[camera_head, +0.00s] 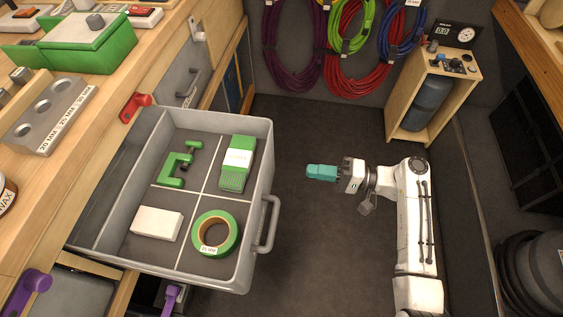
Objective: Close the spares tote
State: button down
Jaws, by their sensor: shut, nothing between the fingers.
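A grey open tote (190,277), which I take to be the spares tote, sticks out from under the wooden bench. Its grey handle (268,226) is on the right side. Dividers split it into compartments. They hold a green clamp (174,168), a green-and-white box (238,160), a white block (157,223) and a green tape roll (232,234). My gripper (311,171), with teal fingers, is shut and empty. It is to the right of the tote, above the floor, apart from the handle. No name label on the tote is legible.
Dark open floor (325,240) lies between the tote and my arm. The bench (60,195) runs along the left, with a red latch (135,107) above the tote. A wooden cabinet with a cylinder (432,105) stands at the back right. Coiled cords (345,60) hang on the back wall.

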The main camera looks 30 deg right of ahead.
aim_at(167, 151)
jog(key=x, duration=0.9)
jog(key=shift+a, duration=0.15)
jog(key=shift+w+a, duration=0.15)
jog(key=shift+a, duration=0.05)
jog(key=b+x, duration=0.6)
jog(key=x, duration=1)
jog(key=b+x, duration=0.6)
jog(key=x, duration=1)
jog(key=shift+w+a+f, duration=0.1)
jog(key=shift+a+f, duration=0.1)
jog(key=shift+f, duration=0.05)
jog(key=shift+w+a+b, duration=0.35)
jog(key=shift+w+a, duration=0.1)
jog(key=shift+a, duration=0.1)
jog(key=shift+w+r, duration=0.1)
jog(key=shift+r, duration=0.2)
jog(key=shift+r, duration=0.1)
